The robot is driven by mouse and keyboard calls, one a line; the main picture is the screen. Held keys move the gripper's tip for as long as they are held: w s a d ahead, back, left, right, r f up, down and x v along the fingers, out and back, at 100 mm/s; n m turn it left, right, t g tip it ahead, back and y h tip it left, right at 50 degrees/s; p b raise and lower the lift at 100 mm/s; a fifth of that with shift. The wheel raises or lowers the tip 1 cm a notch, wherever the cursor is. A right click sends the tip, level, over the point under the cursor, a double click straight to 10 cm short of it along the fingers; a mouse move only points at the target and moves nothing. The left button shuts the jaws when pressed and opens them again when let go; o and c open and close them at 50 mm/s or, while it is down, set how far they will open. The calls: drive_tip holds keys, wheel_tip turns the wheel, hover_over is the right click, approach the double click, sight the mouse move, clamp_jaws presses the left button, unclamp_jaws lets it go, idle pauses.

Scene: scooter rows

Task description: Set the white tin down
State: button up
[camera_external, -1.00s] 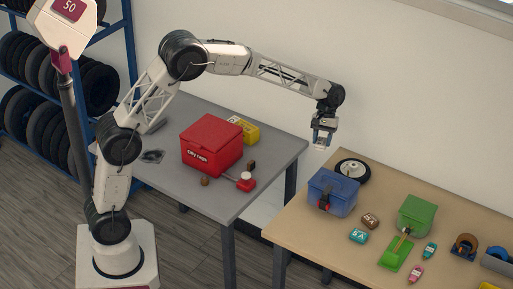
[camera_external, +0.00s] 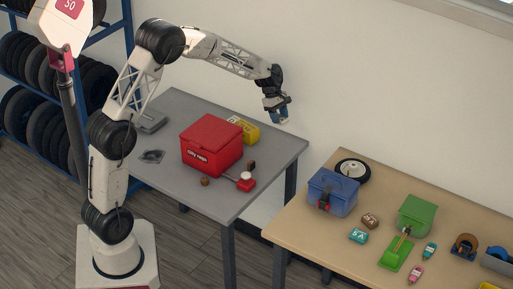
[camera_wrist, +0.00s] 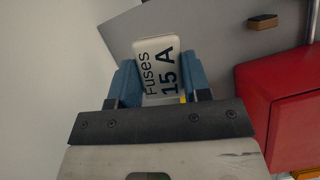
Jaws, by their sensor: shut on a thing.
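The white tin (camera_wrist: 155,58), marked "Fuses 15 A", is held between the two blue fingers of my gripper (camera_wrist: 160,86) in the wrist view. In the outside view my gripper (camera_external: 282,114) hangs in the air near the back right corner of the grey table (camera_external: 277,150). The tin cannot be made out clearly there. The grey table also shows below the tin in the wrist view (camera_wrist: 205,45).
On the grey table stand a red box (camera_external: 211,150), a yellow box (camera_external: 250,133), a small brown block (camera_external: 251,164) and a red item with a white top (camera_external: 246,184). The wooden table (camera_external: 300,232) holds a blue box (camera_external: 332,194) and a green box (camera_external: 417,216). A gap separates the tables.

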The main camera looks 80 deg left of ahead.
drive_tip(key=s+a+f+n+y, duration=0.1)
drive_tip(key=s+a+n, duration=0.2)
drive_tip(key=s+a, duration=0.1)
drive_tip(key=s+a+f+n+t+y, duration=0.1)
drive_tip(key=s+a+n, duration=0.2)
drive_tip(key=s+a, duration=0.2)
drive_tip(key=s+a+f+n+t+y, duration=0.1)
drive_tip(key=s+a+n, duration=0.2)
drive_tip(key=s+a, duration=0.2)
drive_tip(key=shift+a+f+n, duration=0.1)
drive_tip(key=shift+a+n, duration=0.3)
drive_tip(key=shift+a, duration=0.3)
drive_tip(key=s+a+f+n+y, duration=0.1)
drive_tip(key=s+a+n+y, duration=0.1)
drive_tip(key=s+a+n, duration=0.3)
drive_tip(key=s+a+f+n+g+y, duration=0.1)
drive_tip(key=s+a+n, duration=0.4)
drive_tip(key=s, duration=0.8)
drive_tip(key=shift+s+a+f+y, duration=0.2)
drive_tip(key=shift+a+y, duration=0.2)
drive_tip(key=shift+a, duration=0.4)
drive_tip(key=shift+f, duration=2)
drive_tip(key=shift+f, duration=2.05)
drive_tip(key=shift+f, duration=0.1)
drive_tip(key=o, duration=1)
